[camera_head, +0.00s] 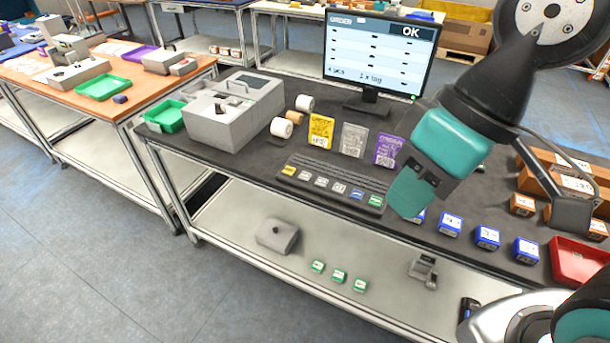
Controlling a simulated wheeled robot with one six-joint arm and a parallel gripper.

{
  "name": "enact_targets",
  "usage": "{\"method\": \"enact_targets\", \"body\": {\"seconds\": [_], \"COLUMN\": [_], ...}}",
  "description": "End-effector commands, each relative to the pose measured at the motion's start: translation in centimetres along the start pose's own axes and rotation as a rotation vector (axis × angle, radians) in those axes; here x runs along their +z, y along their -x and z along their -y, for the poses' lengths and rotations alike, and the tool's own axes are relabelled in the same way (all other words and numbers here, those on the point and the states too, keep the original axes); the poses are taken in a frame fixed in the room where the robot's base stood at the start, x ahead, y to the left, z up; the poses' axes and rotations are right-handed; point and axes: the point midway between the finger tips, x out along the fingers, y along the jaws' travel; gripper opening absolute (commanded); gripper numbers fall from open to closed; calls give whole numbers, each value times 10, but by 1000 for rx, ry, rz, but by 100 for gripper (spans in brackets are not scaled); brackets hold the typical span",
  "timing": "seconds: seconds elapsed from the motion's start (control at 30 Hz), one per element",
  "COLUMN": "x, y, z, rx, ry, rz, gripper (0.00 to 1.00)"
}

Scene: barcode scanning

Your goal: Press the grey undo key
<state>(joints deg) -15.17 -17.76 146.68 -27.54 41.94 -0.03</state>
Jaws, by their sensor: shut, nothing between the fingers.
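A dark key strip (330,178) lies along the front of the black bench. It carries a yellow key (289,171) at the left, several pale grey keys (321,182) in the middle, then a blue key (357,194) and a green key (376,200) at the right. The labels are too small to tell which grey key is undo. My gripper (405,195), with teal fingers, is shut and empty. It points down just right of the green key in the picture, apart from the grey keys; its height above the bench is hard to judge.
Yellow, grey and purple cards (354,140) stand behind the strip. A monitor (380,52) reading OK stands at the back. A grey label printer (235,108) is to the left. Blue boxes (487,237) and a red tray (580,262) are to the right.

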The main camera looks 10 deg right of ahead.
Motion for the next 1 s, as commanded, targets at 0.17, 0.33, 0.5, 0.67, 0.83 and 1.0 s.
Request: {"method": "enact_targets", "body": {"seconds": [0.17, 0.33, 0.5, 0.67, 0.83, 1.0], "x": [0, 0, 0, 1, 7, 16], "y": [0, 0, 0, -3, -32, -73], "z": [0, 0, 0, -1, -10, -23], "rx": [0, 0, 0, 0, 0, 0], "ry": [0, 0, 0, 0, 0, 0], "rz": [0, 0, 0, 0, 0, 0], "gripper": [0, 0, 0, 0, 0, 0]}}
